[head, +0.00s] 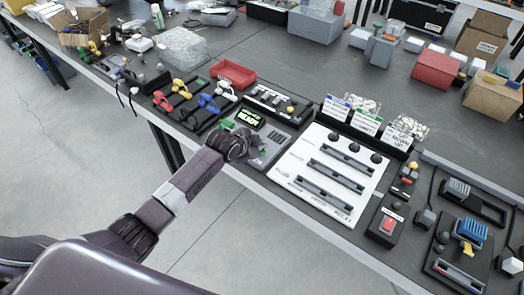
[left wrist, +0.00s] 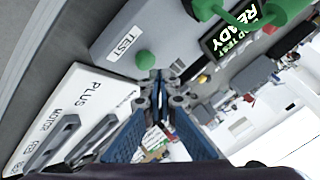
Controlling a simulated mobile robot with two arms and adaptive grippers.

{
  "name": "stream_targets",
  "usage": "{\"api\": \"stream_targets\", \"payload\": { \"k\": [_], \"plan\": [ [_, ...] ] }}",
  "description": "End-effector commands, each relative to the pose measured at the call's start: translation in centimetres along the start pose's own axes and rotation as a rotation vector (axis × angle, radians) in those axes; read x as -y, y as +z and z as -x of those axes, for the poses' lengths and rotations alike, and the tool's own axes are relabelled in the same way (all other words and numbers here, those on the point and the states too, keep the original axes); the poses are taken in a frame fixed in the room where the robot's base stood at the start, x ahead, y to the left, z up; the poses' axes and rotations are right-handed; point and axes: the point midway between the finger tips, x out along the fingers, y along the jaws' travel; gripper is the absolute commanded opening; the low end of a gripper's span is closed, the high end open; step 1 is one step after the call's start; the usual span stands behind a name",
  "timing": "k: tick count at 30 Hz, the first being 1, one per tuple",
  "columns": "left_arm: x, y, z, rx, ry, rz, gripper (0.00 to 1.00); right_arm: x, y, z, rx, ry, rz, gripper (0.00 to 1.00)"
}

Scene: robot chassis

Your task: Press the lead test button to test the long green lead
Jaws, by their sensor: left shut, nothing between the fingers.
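The grey lead tester (head: 272,153) sits near the front edge of the bench; its display (head: 248,117) is lit with green text ending in "READY". In the left wrist view, the round green button (left wrist: 145,60) stands beside the TEST label (left wrist: 124,43). A green lead (left wrist: 277,14) crosses in front of the display at the top of that view; part of it shows in the head view (head: 227,125). My left gripper (head: 252,150) is over the tester. Its fingertips (left wrist: 160,82) are shut and empty, close to the green button; I cannot tell whether they touch it.
A white board (head: 325,175) with dark slotted bars lies right of the tester. A dark rack of coloured leads (head: 195,102) lies to the left, with a red tray (head: 234,73) behind. A red-button box (head: 388,222) stands farther right. The bench behind the tester has free room.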

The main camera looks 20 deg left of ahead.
Motion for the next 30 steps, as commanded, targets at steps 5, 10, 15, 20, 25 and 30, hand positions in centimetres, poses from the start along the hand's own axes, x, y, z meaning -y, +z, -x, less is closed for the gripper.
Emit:
{"api": "stream_targets", "payload": {
  "k": [5,10,15,20,25,30],
  "plan": [
    [-0.28,0.34,-0.42,0.001,0.0,0.0,0.0,0.02,0.04,-0.26,0.0,0.0,0.0,0.4],
    [-0.28,0.32,-0.4,0.001,0.0,0.0,0.0,0.01,0.04,-0.22,0.0,0.0,0.0,0.4],
    [-0.3,0.33,-0.42,0.001,0.0,0.0,0.0,0.0,0.04,-0.24,0.0,0.0,0.0,0.4],
    [-0.39,0.41,-0.53,0.001,0.0,0.0,0.0,-0.01,0.05,-0.33,0.0,0.0,0.0,0.4],
    [-0.5,0.53,-0.68,0.001,0.0,0.0,0.0,-0.01,0.07,-0.46,0.0,0.0,0.0,0.4],
    [-0.6,0.64,-0.83,0.001,0.0,0.0,0.0,-0.02,0.07,-0.57,0.0,0.0,0.0,0.4]
  ]
}}
